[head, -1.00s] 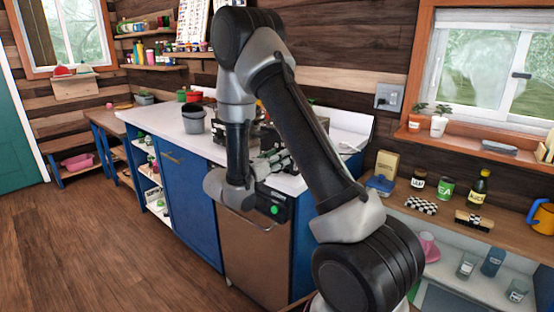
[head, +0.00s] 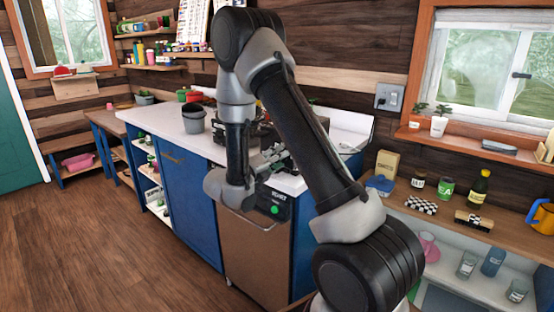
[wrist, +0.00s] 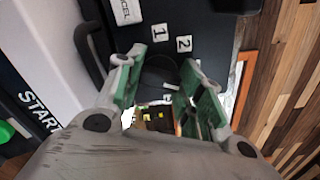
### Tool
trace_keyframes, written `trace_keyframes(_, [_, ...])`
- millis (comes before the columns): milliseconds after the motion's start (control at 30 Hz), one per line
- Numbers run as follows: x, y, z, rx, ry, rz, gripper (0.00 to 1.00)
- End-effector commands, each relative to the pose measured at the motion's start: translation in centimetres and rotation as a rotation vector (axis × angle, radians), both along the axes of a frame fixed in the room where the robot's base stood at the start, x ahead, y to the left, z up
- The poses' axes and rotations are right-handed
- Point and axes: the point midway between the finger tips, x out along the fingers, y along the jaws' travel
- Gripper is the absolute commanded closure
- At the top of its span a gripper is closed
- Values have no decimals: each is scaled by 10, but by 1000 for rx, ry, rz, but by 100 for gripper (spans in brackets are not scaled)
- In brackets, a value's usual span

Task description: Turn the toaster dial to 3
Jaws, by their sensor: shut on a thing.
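In the wrist view a dark toaster face (wrist: 205,45) carries white labels 1 (wrist: 161,33) and 2 (wrist: 184,44), and a label partly reading CANCEL (wrist: 126,10). A dark round dial (wrist: 158,74) shows between the fingertips of my gripper (wrist: 161,74). The green-padded fingers are shut on it, one on each side. The dial's pointer is too dark to read, and no label 3 is clearly seen. In the head view my gripper (head: 274,158) is at the toaster on the counter, and my arm hides most of the toaster.
The white counter (head: 160,116) holds a grey bucket (head: 194,121) left of my arm. Below is a dishwasher (head: 255,255) with a green START button (head: 275,209). A wooden shelf (head: 400,203) with jars and bottles stands at the right. The floor at left is clear.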

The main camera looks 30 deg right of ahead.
Motion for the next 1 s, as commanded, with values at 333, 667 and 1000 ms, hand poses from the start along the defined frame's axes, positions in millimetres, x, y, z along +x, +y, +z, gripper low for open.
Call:
trace_keyframes(333, [1, 1, -1, -92, 258, 3, 87])
trace_keyframes(667, [1, 1, -1, -142, 392, 4, 87])
trace_keyframes(1000, [1, 1, -1, -152, 422, 4, 87])
